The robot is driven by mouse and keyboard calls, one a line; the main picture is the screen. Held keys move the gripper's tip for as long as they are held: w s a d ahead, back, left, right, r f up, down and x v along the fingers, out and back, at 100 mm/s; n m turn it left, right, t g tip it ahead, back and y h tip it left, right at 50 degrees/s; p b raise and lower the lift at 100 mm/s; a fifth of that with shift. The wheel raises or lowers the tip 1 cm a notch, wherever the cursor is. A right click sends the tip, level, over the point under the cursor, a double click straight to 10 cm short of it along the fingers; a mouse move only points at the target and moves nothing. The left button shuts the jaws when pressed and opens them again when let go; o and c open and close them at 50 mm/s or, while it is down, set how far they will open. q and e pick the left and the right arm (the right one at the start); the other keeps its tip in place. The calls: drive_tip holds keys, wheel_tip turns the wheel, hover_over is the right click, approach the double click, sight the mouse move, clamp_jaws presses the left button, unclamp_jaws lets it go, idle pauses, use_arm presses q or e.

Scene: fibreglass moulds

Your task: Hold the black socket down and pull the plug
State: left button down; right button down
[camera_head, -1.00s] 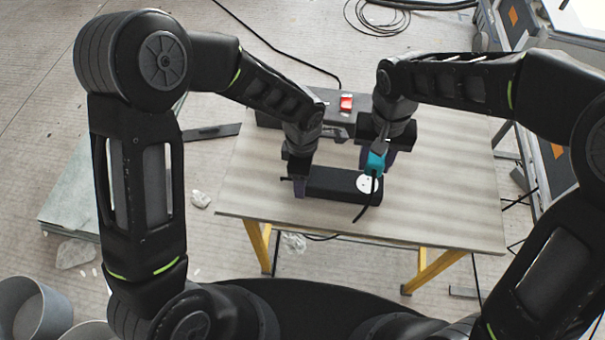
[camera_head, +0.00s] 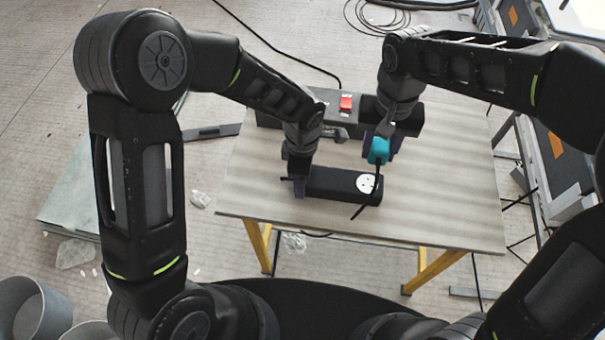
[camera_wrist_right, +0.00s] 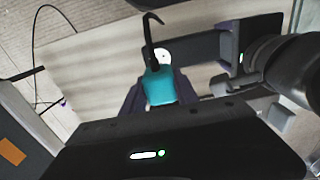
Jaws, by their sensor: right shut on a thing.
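The black socket (camera_head: 335,184) is a long block lying on the table, with a round white outlet face (camera_head: 366,183) at its right end. My left gripper (camera_head: 299,182) is down at the socket's left end; its fingers are at the block's sides, but their grip is largely hidden. My right gripper (camera_head: 381,148) is shut on the teal plug (camera_head: 378,151), above and apart from the outlet face. A black cord hangs from the plug. In the right wrist view the teal plug (camera_wrist_right: 160,86) sits between the dark fingers, with the white face (camera_wrist_right: 162,55) beyond it.
The wooden table (camera_head: 450,185) stands on yellow legs. A dark device with a red switch (camera_head: 346,103) stands behind the socket. The table's right side is clear. Grey buckets (camera_head: 32,308) stand on the floor at lower left.

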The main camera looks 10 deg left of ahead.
idle(0.3)
use_arm(q)
drive_tip(key=shift+c, duration=1)
unclamp_jaws()
drive_tip(key=shift+r, duration=0.15)
wheel_tip(320, 180, up, 12)
drive_tip(key=shift+f, duration=0.1)
drive_tip(key=shift+s+f, duration=0.1)
use_arm(e)
drive_tip(key=shift+s, duration=0.1)
